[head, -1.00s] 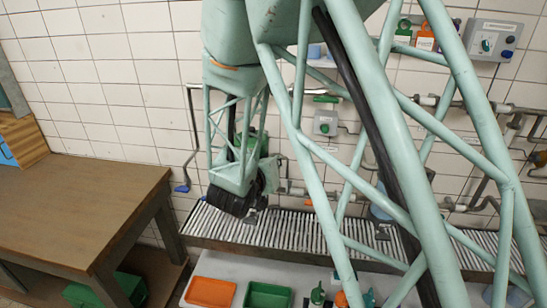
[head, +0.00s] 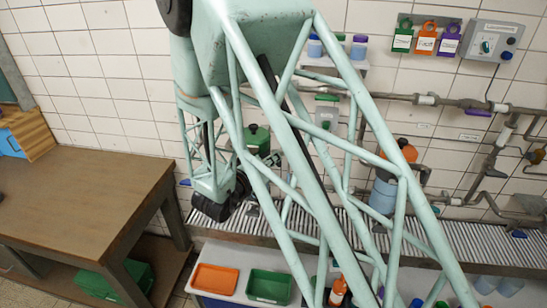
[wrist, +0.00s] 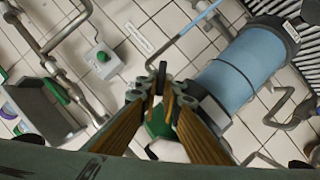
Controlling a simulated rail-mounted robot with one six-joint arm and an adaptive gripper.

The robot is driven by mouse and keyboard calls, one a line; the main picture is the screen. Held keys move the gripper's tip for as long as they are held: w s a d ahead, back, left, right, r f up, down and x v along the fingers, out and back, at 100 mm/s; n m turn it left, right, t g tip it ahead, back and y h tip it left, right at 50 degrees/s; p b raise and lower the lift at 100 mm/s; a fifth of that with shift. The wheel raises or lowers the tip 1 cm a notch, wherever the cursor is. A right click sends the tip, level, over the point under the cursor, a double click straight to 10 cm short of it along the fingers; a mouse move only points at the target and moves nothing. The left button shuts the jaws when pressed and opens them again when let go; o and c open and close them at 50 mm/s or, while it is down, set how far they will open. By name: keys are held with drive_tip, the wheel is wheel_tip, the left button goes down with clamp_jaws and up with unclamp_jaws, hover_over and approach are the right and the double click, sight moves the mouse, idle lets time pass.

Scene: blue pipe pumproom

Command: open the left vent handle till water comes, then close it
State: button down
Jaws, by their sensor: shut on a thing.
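My gripper (wrist: 161,88) shows in the wrist view with its two gold-brown fingers drawn together at the tips. It is shut on a small part at the tips, which I take for the left vent handle; the fingers mostly hide it. The lattice hides part of the pump. I see no stream of water.
Pipes (head: 455,102) run along the tiled wall. A switch box (head: 326,118) is close behind. Orange (head: 216,280) and green (head: 268,287) trays lie in front; a wooden table (head: 85,195) is left.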

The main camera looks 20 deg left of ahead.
idle(0.3)
drive_tip(key=c, duration=2.8)
unclamp_jaws()
drive_tip(key=shift+m+b, duration=0.3)
drive_tip(key=shift+b, duration=0.2)
drive_tip(key=shift+w+d+m+g+y+b, duration=0.15)
drive_tip(key=shift+m+y+b, duration=0.5)
drive_tip(key=shift+b, duration=0.5)
drive_tip(key=shift+s+d+m+g+y+b, duration=0.15)
drive_tip(key=shift+m+y+b, duration=0.3)
drive_tip(key=shift+m+b, duration=0.5)
drive_tip(key=shift+b, duration=0.65)
